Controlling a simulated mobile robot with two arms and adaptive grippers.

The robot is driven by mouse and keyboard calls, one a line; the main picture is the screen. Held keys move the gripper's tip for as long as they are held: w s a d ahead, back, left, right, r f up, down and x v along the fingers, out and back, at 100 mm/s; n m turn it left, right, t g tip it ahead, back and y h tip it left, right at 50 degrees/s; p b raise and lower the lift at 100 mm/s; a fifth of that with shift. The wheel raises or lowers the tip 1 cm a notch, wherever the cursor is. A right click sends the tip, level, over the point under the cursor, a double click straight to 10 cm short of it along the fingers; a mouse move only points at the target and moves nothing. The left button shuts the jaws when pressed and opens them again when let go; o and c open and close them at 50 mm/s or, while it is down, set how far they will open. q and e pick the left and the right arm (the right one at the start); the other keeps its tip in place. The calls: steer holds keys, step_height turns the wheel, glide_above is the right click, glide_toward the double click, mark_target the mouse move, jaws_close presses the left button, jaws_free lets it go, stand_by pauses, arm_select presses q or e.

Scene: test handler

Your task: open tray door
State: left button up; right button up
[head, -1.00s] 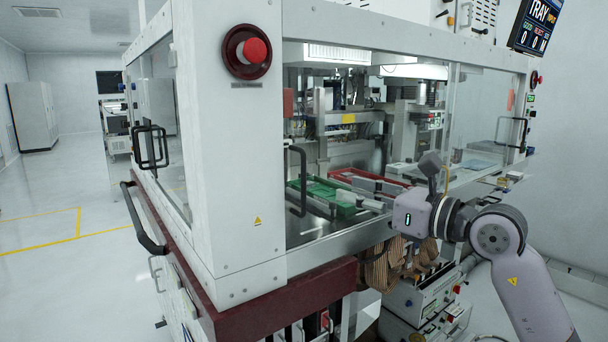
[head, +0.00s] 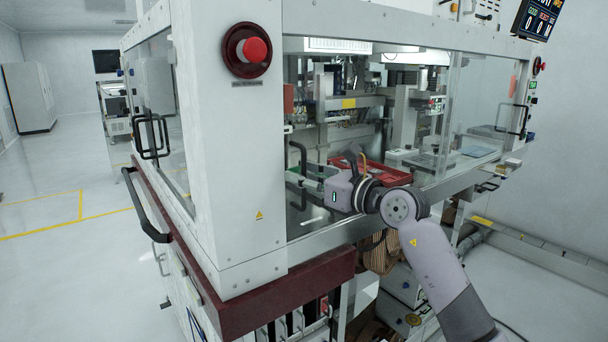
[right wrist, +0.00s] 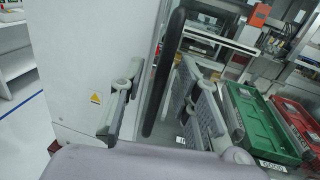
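A black bar handle (head: 303,160) stands upright at the left end of the machine's clear front panel, beside the white corner post. It also shows as a dark upright bar in the right wrist view (right wrist: 166,72). My right gripper (head: 316,194) is at this handle, coming from the right; its fingers are hard to make out in the head view. In the right wrist view my right gripper (right wrist: 162,88) is open, with one finger on each side of the bar and gaps visible. I cannot tell any contact. My left gripper is not in view.
Behind the panel lie a red tray (head: 385,171) and a green tray (right wrist: 258,122). A second black handle (head: 513,120) is on the right panel. A red emergency button (head: 252,48) is on the white post (head: 232,150). Open floor lies at left.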

steer(key=shift+c, duration=0.4)
jaws_close()
stand_by(0.4)
